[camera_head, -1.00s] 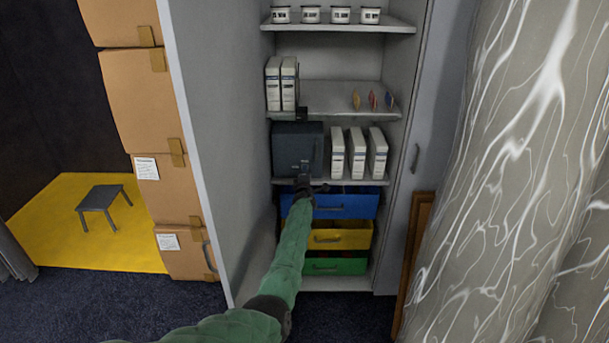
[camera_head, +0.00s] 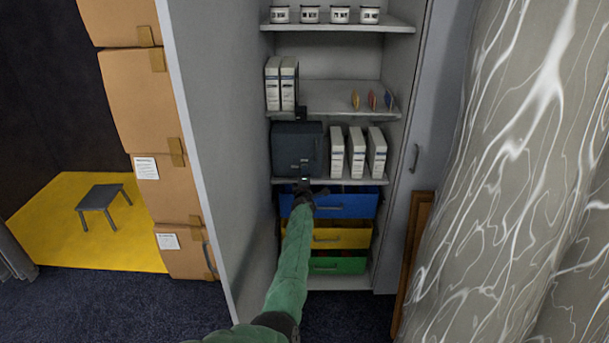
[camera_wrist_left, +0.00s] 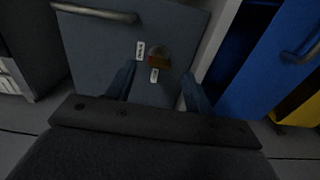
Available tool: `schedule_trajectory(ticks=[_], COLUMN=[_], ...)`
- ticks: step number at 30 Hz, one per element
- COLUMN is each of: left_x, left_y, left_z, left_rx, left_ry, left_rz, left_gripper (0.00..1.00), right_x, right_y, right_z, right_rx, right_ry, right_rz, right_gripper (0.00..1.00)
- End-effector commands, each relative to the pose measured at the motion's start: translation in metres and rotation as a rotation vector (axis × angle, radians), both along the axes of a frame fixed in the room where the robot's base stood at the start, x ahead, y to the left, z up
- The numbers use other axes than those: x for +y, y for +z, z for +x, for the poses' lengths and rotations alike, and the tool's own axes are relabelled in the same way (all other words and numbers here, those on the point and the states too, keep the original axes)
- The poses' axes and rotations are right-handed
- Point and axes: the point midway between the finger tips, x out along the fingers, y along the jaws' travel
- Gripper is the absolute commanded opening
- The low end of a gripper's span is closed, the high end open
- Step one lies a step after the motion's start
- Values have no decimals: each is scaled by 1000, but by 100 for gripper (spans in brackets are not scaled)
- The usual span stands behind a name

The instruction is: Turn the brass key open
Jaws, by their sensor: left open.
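The brass key (camera_wrist_left: 158,58) shows in the left wrist view on the face of a dark grey box (camera_wrist_left: 100,55), between two small white labels. The box (camera_head: 292,150) stands on a cabinet shelf in the head view, where the key is too small to make out. My left gripper (camera_wrist_left: 157,85) is open, its two fingers spread either side of the key, near the box face. I cannot tell whether they touch it. In the head view the left gripper (camera_head: 303,188) is just below the box, at the shelf edge. My right gripper is not in view.
White binders (camera_head: 356,153) stand right of the box. A blue drawer (camera_head: 345,205) sticks out under the shelf close to my left gripper, above yellow (camera_head: 345,238) and green (camera_head: 340,266) drawers. The cabinet's tall left side (camera_head: 225,130) stands beside my arm.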

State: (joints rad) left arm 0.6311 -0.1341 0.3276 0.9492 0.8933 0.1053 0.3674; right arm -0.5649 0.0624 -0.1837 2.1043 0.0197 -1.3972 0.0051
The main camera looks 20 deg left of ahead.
Motion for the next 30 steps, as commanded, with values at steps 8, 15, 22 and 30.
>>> schedule_trajectory(ticks=[8, 15, 22, 30], left_x=[-13, -15, -15, -28], left_y=[0, 0, 0, -5], left_z=[-35, -47, -48, -44], left_rx=[-1, 0, 0, 34], left_ry=[-1, -1, -2, -73], left_rz=[-3, 0, 0, 39], left_gripper=[53, 53, 53, 53], right_x=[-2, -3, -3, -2], right_y=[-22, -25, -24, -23], right_z=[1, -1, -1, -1], right_rx=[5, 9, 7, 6], right_ry=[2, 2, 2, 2], right_rz=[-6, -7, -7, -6], right_gripper=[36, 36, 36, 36])
